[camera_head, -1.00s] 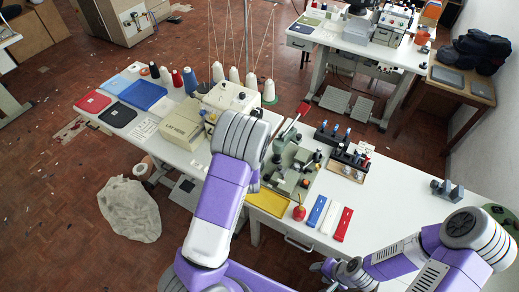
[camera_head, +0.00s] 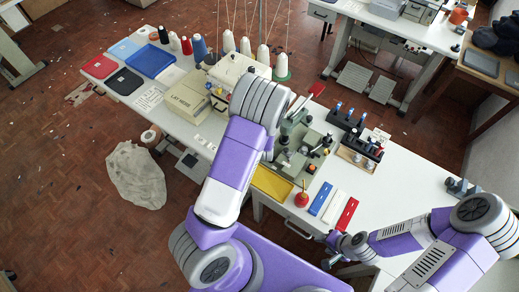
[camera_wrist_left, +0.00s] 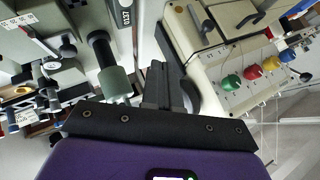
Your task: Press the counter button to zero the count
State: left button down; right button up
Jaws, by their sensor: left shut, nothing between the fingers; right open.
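My left gripper (camera_wrist_left: 160,85) shows in the left wrist view as dark fingers, closed together with nothing between them. They point up the picture, beside a grey-green cylinder with a black knob (camera_wrist_left: 100,40). A dark piece with a small white label (camera_wrist_left: 125,14), perhaps the counter, is just above the fingers; I cannot make out its button. In the head view my left arm hides the left hand, and the grey-green machine (camera_head: 300,150) is partly behind it. My right gripper (camera_head: 331,251) is open and empty near the table's front edge, below the red strip (camera_head: 347,214).
A cream machine (camera_head: 190,95) stands left of the arm, with thread cones (camera_head: 263,55) behind. A yellow tray (camera_head: 272,182), a red round-bodied item (camera_head: 301,199) and coloured strips lie in front. A dark rack (camera_head: 350,125) stands right.

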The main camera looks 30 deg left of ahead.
pick_arm(q)
notch_tip(320, 180, down, 7)
jog(key=b, duration=0.5)
jog(key=shift+w+f, duration=0.1)
jog(key=shift+f, duration=0.05)
dwell(1.6)
jog(key=shift+f+b, duration=0.4)
jog(key=shift+b, duration=0.2)
jog(key=shift+f+b, duration=0.45)
jog(key=shift+f, duration=0.05)
dwell(0.4)
jog(key=shift+r, duration=0.1)
jog(key=shift+r+p, duration=0.8)
jog(key=shift+r, duration=0.05)
jog(key=shift+r, duration=0.1)
notch_tip(320, 180, up, 5)
jog(key=p, duration=0.4)
